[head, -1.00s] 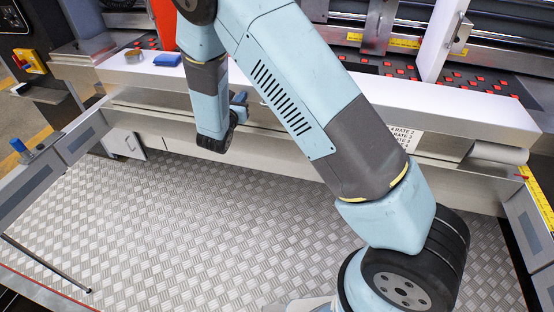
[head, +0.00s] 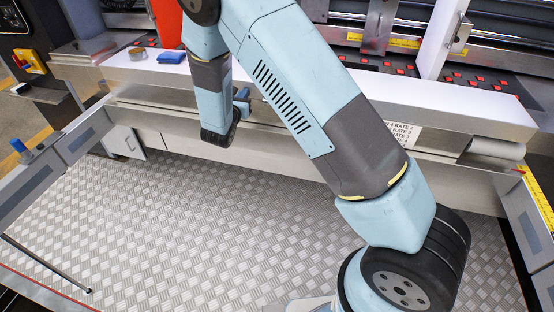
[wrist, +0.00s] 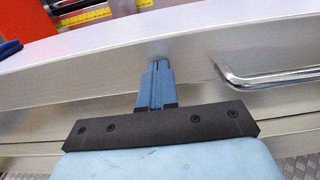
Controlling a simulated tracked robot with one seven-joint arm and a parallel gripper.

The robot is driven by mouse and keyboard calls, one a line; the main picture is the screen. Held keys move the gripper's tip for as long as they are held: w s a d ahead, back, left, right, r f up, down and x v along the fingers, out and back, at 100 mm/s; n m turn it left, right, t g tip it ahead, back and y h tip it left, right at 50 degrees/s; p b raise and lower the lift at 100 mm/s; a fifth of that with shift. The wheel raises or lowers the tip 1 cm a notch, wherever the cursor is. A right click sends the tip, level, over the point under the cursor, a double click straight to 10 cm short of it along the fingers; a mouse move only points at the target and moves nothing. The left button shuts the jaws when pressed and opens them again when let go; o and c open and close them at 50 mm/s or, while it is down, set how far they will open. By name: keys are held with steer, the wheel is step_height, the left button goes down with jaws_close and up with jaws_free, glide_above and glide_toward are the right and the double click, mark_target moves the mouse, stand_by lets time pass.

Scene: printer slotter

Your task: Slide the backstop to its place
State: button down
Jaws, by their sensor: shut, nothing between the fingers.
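Nothing in view is marked as the backstop, and I cannot tell for certain which part it is. A long machine beam (head: 440,113) with a white top and a bare metal front runs across the head view. In the wrist view the beam (wrist: 215,50) carries a bent metal handle (wrist: 268,76) to the right of my gripper. My gripper (wrist: 157,68) has blue fingers on a dark bar; they are shut with nothing between them. Their tips are close to the beam's metal front; whether they touch it is unclear. In the head view my arm partly hides the gripper.
A blue item (head: 172,56) lies on the left of the beam. Metal brackets (head: 380,25) and red buttons (head: 480,78) are behind it. Side rails (head: 75,148) flank an open tread-plate floor (head: 200,230). A yellow scale (wrist: 85,17) shows behind the beam.

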steer(key=shift+x, duration=1.15)
steer(key=shift+s, duration=0.1)
steer(key=shift+v, duration=1.7)
steer(key=s+d+r+m+g+h, duration=0.2)
steer(key=s+d+r+m+g, duration=0.3)
steer(key=d, duration=0.4)
steer(key=s+d+r+m+g+h, duration=0.1)
steer(key=s+d+r+m+g, duration=0.2)
steer(key=d+r+m, duration=0.45)
steer(key=s+d+r+m+g+h, duration=0.2)
steer(key=s+d+r+m+g, duration=0.25)
steer(key=d, duration=0.55)
steer(key=s+d+r+m+g+y, duration=0.1)
steer(key=s+d+r+m+y, duration=0.2)
steer(key=s, duration=0.4)
steer(key=s+d+r+m+g+y, duration=0.1)
steer(key=s+d+r+m+y, duration=0.1)
steer(key=s+m, duration=0.4)
steer(key=s+a+r+m+t+y, duration=0.1)
steer(key=s+r+m+y, duration=0.1)
steer(key=s, duration=0.4)
steer(key=s+a+r+m+t+y, duration=0.2)
steer(key=s+m+y, duration=0.2)
steer(key=s, duration=0.2)
steer(key=shift+s+a, duration=0.25)
steer(key=shift+s, duration=0.1)
